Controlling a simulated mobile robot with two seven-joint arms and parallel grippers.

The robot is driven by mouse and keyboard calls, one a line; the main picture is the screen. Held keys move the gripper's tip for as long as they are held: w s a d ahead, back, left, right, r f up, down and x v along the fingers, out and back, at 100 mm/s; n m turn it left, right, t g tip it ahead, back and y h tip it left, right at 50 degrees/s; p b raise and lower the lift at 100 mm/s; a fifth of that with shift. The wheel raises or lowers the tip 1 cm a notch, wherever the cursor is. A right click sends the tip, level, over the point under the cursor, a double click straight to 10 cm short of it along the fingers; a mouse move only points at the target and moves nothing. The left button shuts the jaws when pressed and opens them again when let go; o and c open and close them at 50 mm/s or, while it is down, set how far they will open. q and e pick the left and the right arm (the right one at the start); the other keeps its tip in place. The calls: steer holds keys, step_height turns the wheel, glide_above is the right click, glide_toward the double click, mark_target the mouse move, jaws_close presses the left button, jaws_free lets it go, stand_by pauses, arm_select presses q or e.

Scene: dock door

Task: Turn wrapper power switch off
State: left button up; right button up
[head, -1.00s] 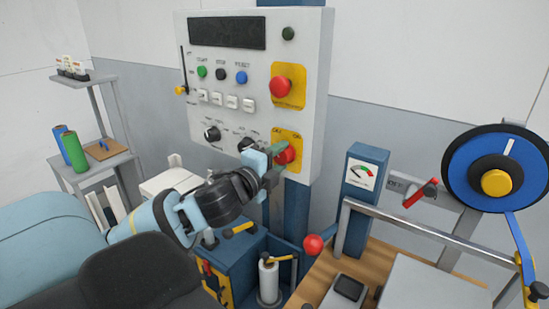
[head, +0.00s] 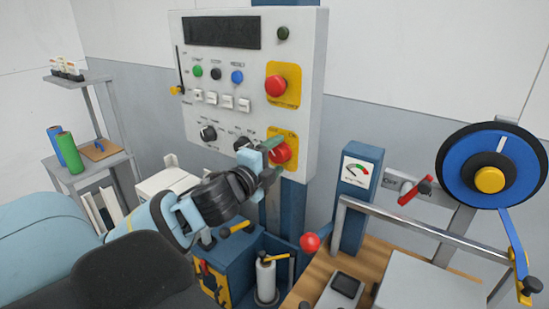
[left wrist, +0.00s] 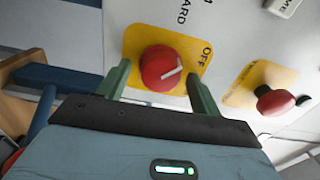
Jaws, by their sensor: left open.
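The wrapper power switch (head: 281,152) is a red rotary knob with a white pointer line on a yellow plate, low on the right of the grey control panel (head: 305,120). In the left wrist view the knob (left wrist: 162,68) sits between the two green fingers of my left gripper (left wrist: 160,82), which is open. The word OFF shows on the plate beside the knob. In the head view my left gripper (head: 272,160) is at the knob and partly covers its plate. Whether the fingers touch the knob, I cannot tell. My right gripper is not in view.
A red emergency push button (head: 276,86) on a yellow plate is above the knob; it also shows in the left wrist view (left wrist: 275,100). A red ball-ended lever (head: 310,243) stands below right. A large blue reel (head: 462,165) is at the right.

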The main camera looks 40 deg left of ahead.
arm_select(q)
steer(key=shift+s, duration=0.1)
steer(key=shift+s+f, duration=0.1)
steer(key=shift+s, duration=0.4)
steer(key=s, duration=0.6)
steer(key=shift+s+d, duration=0.25)
steer(key=shift+d, duration=0.15)
